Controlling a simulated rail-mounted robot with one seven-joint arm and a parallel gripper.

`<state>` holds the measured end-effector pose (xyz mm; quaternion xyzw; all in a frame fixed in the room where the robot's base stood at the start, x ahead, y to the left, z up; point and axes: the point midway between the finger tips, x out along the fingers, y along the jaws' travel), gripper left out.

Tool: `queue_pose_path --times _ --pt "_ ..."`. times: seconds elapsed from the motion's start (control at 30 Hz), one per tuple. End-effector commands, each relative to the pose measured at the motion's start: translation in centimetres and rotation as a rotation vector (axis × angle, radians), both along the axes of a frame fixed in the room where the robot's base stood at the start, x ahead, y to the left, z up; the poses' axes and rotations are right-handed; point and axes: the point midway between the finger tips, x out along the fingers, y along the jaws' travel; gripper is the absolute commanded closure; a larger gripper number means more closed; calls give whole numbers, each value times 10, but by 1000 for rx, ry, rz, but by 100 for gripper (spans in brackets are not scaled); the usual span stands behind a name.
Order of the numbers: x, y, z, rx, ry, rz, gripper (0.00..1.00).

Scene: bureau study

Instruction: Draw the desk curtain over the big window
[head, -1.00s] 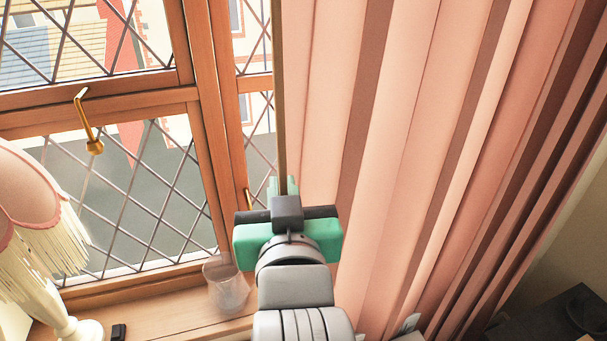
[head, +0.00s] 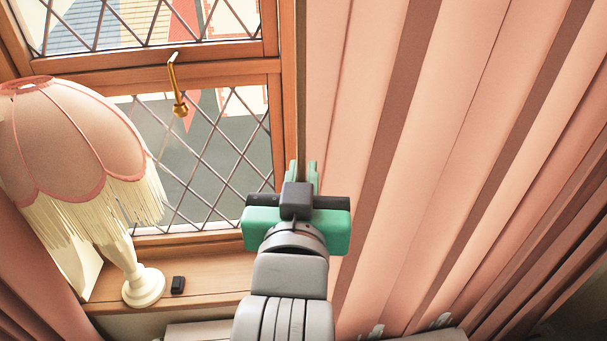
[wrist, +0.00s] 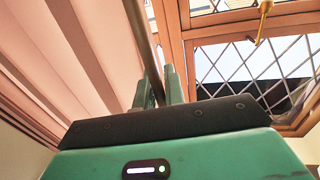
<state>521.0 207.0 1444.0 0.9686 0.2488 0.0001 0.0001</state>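The pink pleated curtain (head: 400,170) hangs on the right in the head view, its left edge at the upright window post. A thin brown rod (head: 301,80) runs down along that edge. My gripper (head: 302,172) is shut on the rod, which shows between its two green fingers in the wrist view (wrist: 157,90). The big window (head: 205,150) has wooden frames and diamond leading; the part left of the rod is uncovered. The curtain also shows at the left in the wrist view (wrist: 60,60).
A fringed pink lamp (head: 85,150) stands on the wooden sill (head: 215,280), left of my gripper, with a small black object (head: 178,285) beside its base. A brass window handle (head: 178,95) sticks out from the frame. Another pink curtain (head: 35,280) hangs at the lower left.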

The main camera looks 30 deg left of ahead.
Motion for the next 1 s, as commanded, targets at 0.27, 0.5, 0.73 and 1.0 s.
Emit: queue_pose_path --times 0.27,0.5,0.73,1.0 --pt "0 0 0 0 0 0 68" --pt "-19 -11 -2 1 -3 -1 68" --pt "-57 -32 -1 1 -2 -1 68" --pt "-69 -38 0 0 1 1 68"
